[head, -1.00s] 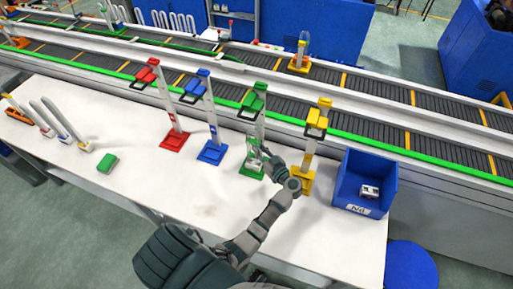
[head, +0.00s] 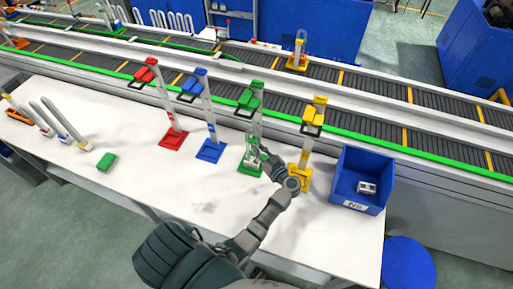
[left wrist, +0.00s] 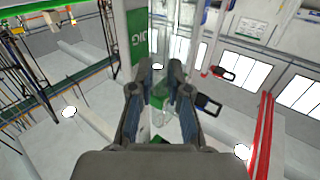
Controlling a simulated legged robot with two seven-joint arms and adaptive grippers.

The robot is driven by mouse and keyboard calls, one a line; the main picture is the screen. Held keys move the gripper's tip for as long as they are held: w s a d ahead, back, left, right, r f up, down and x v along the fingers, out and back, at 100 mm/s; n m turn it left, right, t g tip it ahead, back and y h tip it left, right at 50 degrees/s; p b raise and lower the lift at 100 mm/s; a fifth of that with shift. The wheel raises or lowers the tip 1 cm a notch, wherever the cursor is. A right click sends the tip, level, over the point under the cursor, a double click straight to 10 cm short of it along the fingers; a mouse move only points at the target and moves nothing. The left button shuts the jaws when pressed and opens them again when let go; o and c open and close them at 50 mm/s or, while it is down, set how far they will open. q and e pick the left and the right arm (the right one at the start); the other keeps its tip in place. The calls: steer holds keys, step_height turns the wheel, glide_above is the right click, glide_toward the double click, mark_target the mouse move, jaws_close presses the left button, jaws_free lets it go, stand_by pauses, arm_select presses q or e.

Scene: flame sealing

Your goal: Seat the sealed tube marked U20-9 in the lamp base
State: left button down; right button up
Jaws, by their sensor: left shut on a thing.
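My left gripper (head: 260,157) is at the green stand (head: 249,169), low on its upright. It is shut on a clear glass tube, which shows faintly between the fingers in the left wrist view (left wrist: 162,74). The green clamp (head: 249,99) is at the top of this stand. I cannot read U20-9 on any tube. I cannot tell whether the tube's lower end touches the green base, as the fingers cover it. My right gripper is not in view.
Red (head: 172,139), blue (head: 211,151) and yellow (head: 297,185) stands flank the green one. A blue bin (head: 347,178) at right holds a small white piece (head: 367,188). The table front is clear. A conveyor (head: 370,115) runs behind.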

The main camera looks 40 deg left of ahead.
arm_select(q)
steer(key=shift+a+p, duration=0.3)
steer(key=shift+p, duration=0.6)
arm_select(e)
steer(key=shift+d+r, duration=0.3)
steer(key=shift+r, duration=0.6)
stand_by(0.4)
